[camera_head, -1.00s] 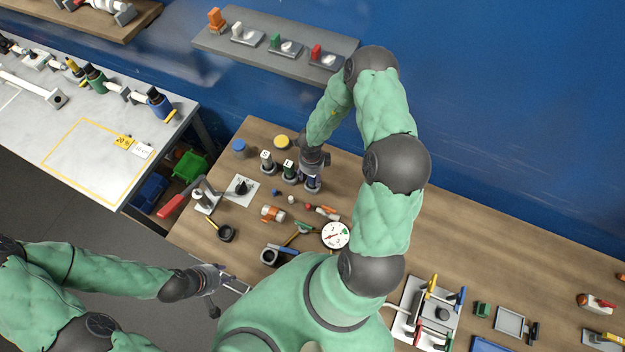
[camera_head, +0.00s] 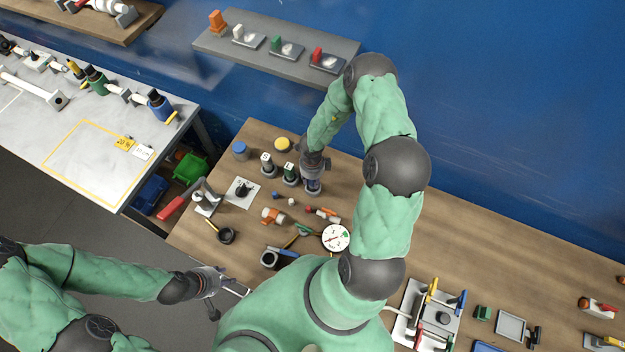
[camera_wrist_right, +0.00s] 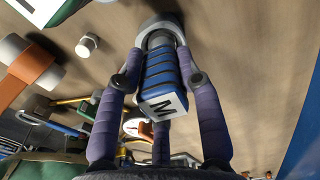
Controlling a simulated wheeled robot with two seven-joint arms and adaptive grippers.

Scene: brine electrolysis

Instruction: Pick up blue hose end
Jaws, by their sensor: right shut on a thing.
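The blue hose end (camera_wrist_right: 160,75) is a blue ribbed piece with a white face marked M, seen in the right wrist view. My right gripper (camera_wrist_right: 160,82) is shut on it, with purple fingers on both sides. A grey ring-shaped base (camera_wrist_right: 160,25) is at its far end; I cannot tell whether they are apart.
On the wooden table (camera_head: 500,220) are a blue round cap (camera_head: 240,148), a yellow cap (camera_head: 282,144), a round gauge (camera_head: 336,237), an orange fitting (camera_head: 272,215) and a clamp stand (camera_head: 208,200).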

